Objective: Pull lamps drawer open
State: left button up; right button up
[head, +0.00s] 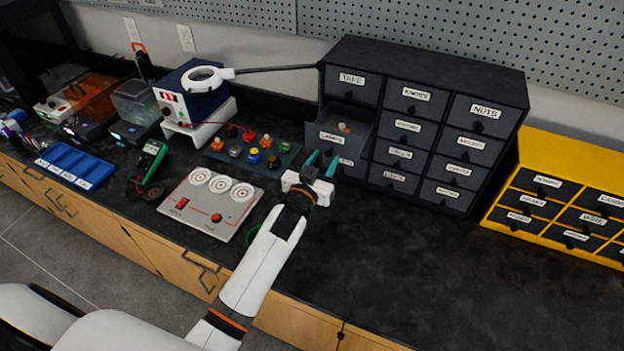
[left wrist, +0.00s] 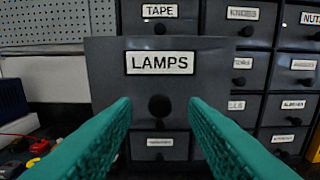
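The lamps drawer (head: 338,137) is in the left column of the dark cabinet (head: 428,62), below the tape drawer. It stands pulled out from the cabinet front, and a small orange item shows inside it. In the left wrist view its grey front (left wrist: 205,72) carries the LAMPS label and a round black knob (left wrist: 159,108). My left gripper (head: 322,163) is in front of this drawer; its two green fingers (left wrist: 160,118) are apart, one on each side of the knob in the picture. I cannot tell whether they touch it. My right gripper is not in view.
A yellow drawer cabinet (head: 560,160) stands at the right. A grey panel with round dials (head: 212,203) and a mat of small coloured parts (head: 252,150) lie left of my gripper. The dark benchtop (head: 430,270) is clear at front right.

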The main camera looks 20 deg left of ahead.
pick_arm(q)
jog(key=s+b, duration=0.2)
jog(key=s, duration=0.8)
jog(key=shift+s+a, duration=0.2)
